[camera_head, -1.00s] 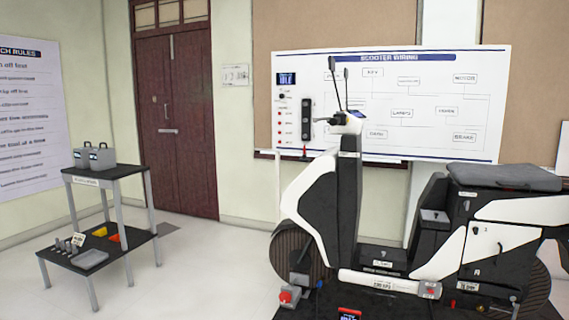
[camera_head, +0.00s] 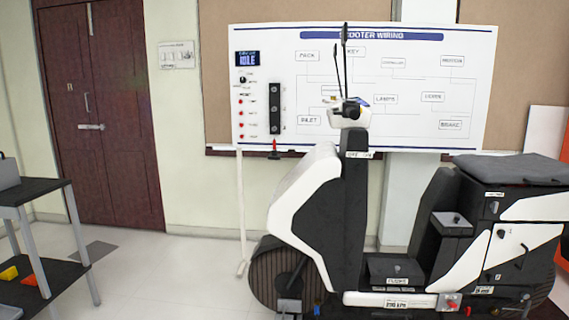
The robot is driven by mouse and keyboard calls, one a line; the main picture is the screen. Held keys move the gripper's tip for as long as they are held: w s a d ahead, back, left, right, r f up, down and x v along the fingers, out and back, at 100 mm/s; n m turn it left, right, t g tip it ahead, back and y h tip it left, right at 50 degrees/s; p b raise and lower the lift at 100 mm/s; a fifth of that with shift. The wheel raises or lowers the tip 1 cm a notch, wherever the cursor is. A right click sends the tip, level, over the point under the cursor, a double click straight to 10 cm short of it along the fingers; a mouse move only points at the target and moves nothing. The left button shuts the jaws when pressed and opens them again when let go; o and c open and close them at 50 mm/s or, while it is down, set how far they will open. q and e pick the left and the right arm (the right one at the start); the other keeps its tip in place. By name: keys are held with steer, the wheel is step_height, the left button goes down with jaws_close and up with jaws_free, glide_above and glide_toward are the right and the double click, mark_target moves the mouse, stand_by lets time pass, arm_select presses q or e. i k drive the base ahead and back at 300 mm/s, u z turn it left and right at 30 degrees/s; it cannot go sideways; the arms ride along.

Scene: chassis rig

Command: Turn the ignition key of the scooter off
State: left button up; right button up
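The white and black scooter (camera_head: 310,185) stands side-on at the right of the head view, with its handlebar and mirrors (camera_head: 350,110) at the top of the front column. A label sits on the column just below the handlebar (camera_head: 359,155). A small dark knob shows on the box in front of the seat (camera_head: 456,218); I cannot tell whether it is the ignition key. No key is clearly visible, and its position cannot be read. Neither of my grippers is in view.
A white wiring board (camera_head: 300,90) with a display, a knob and red buttons hangs behind the scooter. A two-level dark table (camera_head: 38,190) stands at the left. A brown door (camera_head: 100,110) is at the back left. The floor between table and scooter is clear.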

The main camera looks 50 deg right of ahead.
mark_target(358, 166)
steer(key=z, duration=0.2)
steer(key=i, duration=1.5)
steer(key=z, duration=0.75)
